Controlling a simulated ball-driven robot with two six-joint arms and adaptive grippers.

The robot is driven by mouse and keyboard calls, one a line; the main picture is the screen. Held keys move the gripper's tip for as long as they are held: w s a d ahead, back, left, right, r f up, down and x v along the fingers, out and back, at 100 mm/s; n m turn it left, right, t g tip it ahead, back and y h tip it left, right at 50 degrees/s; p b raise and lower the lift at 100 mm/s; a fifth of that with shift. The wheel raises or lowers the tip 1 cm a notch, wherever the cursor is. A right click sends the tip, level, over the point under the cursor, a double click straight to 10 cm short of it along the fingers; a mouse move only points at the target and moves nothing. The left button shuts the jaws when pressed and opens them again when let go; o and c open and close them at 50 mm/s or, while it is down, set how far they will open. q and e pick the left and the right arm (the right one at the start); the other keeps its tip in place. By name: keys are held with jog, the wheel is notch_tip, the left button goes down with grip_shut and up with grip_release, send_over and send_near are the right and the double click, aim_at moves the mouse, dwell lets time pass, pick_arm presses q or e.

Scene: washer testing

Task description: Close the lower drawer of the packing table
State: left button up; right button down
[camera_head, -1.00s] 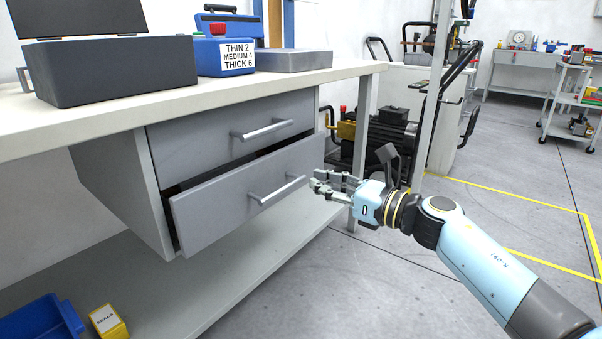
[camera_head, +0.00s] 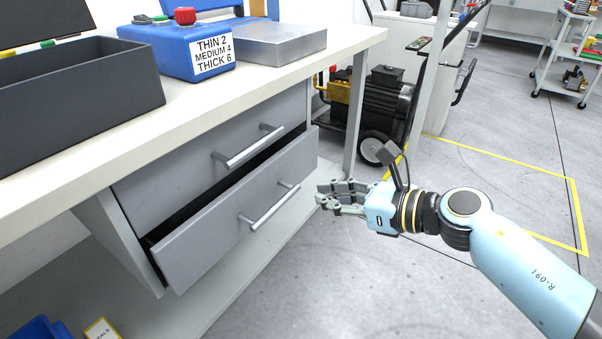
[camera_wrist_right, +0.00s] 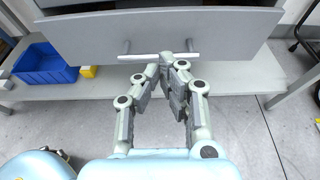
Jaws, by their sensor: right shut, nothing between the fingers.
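The lower drawer (camera_head: 205,240) of the packing table is grey and stands partly pulled out, with a dark gap above its front. Its bar handle (camera_head: 275,208) faces me. The upper drawer (camera_head: 170,181) sits further back, above it. My right gripper (camera_head: 322,195) is shut and empty, just right of the lower drawer's front and apart from the handle in the head view. In the right wrist view the gripper (camera_wrist_right: 167,62) points at the drawer front (camera_wrist_right: 90,35), its fingertips by the handle (camera_wrist_right: 158,57); contact cannot be told. My left gripper is not in view.
The packing table top (camera_head: 340,48) holds a dark open box (camera_head: 80,110), a blue labelled case (camera_head: 165,48) and a grey metal box (camera_head: 270,43). A lower shelf (camera_wrist_right: 230,80) carries a blue bin (camera_wrist_right: 45,65).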

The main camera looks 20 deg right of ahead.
jog(key=b, duration=0.2)
send_near(260, 177)
notch_tip(260, 177, down, 3)
jog(key=w+a, duration=0.1)
jog(key=w, duration=0.1)
jog(key=w+a, duration=0.1)
jog(key=a, duration=0.1)
jog(key=shift+w+f+b, duration=0.1)
jog(key=shift+w+b, duration=0.25)
jog(key=shift+w, duration=0.05)
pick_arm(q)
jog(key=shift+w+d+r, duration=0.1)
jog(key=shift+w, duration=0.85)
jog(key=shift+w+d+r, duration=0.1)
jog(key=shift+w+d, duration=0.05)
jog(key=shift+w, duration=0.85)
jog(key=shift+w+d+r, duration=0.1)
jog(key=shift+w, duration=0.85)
pick_arm(e)
jog(key=shift+w+a, duration=0.45)
jog(key=shift+w, duration=0.2)
